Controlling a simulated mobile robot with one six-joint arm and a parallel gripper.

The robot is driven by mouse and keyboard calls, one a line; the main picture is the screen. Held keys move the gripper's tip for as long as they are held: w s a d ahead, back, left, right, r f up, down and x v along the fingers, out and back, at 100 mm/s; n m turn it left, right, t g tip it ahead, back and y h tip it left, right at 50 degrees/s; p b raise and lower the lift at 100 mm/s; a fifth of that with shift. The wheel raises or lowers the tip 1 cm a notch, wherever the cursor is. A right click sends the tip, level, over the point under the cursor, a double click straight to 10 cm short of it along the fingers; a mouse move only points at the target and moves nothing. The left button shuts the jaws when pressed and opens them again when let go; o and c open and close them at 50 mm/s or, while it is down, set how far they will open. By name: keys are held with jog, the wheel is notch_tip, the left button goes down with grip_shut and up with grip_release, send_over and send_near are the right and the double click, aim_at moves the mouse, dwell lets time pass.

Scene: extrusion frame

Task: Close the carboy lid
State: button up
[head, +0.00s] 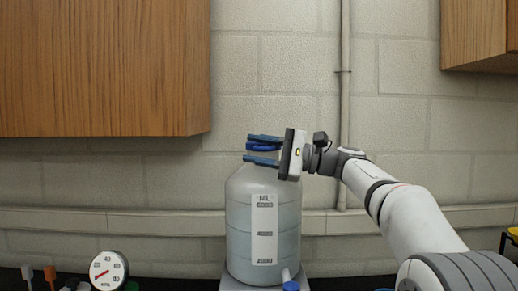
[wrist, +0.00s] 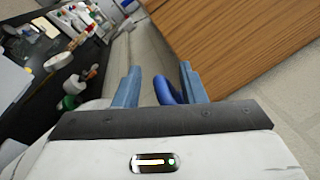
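The translucent carboy (head: 263,215) stands upright on a light base (head: 229,285) and holds pale liquid. Its blue lid (head: 264,147) is at the top, close under the upper finger in the head view. My gripper (head: 263,149) comes in from the right with its blue fingers open, one above and one below the lid. In the wrist view, part of the blue lid (wrist: 167,91) shows between the fingers of my gripper (wrist: 160,85), nearer the right finger, with a gap on the left. Whether the lid touches a finger I cannot tell.
A wooden cabinet (head: 100,65) hangs at the upper left and another (head: 480,35) at the upper right. A pipe (head: 344,100) runs down the wall behind my arm. A dial gauge (head: 108,270) stands at the lower left, and a small blue-capped item (head: 290,285) is before the carboy.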

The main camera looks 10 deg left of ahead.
jog(key=shift+w+d, duration=0.1)
jog(key=shift+d, duration=0.05)
jog(key=d+f+b, duration=0.1)
jog(key=d, duration=0.6)
jog(key=shift+w+d, duration=0.2)
jog(key=shift+w, duration=0.25)
jog(key=shift+f, duration=0.1)
